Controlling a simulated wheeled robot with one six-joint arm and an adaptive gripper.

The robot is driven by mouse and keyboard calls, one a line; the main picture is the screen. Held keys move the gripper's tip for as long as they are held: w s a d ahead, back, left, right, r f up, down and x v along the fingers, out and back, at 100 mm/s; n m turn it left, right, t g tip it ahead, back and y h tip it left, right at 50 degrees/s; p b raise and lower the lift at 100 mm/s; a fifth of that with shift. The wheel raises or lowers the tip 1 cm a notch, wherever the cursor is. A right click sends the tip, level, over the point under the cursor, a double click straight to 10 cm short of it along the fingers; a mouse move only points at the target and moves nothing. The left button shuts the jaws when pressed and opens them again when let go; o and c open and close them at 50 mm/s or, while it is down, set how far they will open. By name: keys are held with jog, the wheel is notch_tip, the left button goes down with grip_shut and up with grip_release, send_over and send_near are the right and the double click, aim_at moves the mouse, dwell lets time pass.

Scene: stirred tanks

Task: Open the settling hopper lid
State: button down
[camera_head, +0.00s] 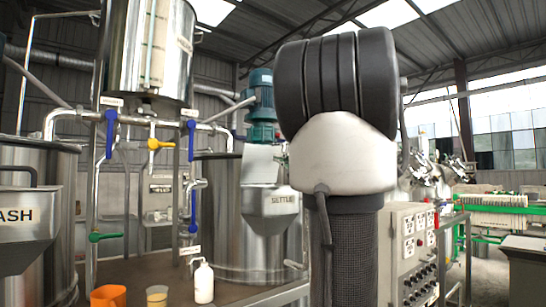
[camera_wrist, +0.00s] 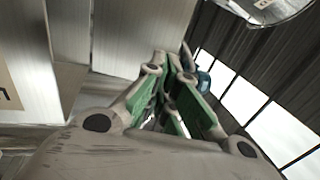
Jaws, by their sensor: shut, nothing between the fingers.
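The settling hopper (camera_head: 278,203), a grey metal box labelled SETTLE, stands in front of a steel tank in the head view. A pale flat plate (camera_head: 261,163), apparently its lid, stands steeply raised above the hopper's top. My arm covers the area just right of it, and my gripper is mostly hidden there. In the wrist view my gripper (camera_wrist: 171,68) has its green-padded fingers shut with nothing between them. A pale metal surface (camera_wrist: 140,35) fills the wrist view's upper left; I cannot tell whether it is the lid. Contact with the lid cannot be seen.
The WASH hopper (camera_head: 28,222) stands at the left. Pipes with blue, yellow and green valve handles run between the tanks. An orange cup (camera_head: 108,296), a yellowish beaker (camera_head: 157,296) and a white bottle (camera_head: 204,283) stand low in front. A control panel (camera_head: 410,250) stands right.

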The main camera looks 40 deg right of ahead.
aim_at(268, 152)
jog(key=x, duration=0.6)
jog(key=shift+w+a+r+g, duration=0.1)
jog(key=shift+w+r+g, duration=0.15)
jog(key=shift+w+g, duration=0.3)
jog(key=shift+w+r, duration=0.2)
jog(key=shift+w, duration=0.4)
jog(key=shift+w+r, duration=0.15)
jog(key=shift+w, duration=0.4)
jog(key=shift+s, duration=0.15)
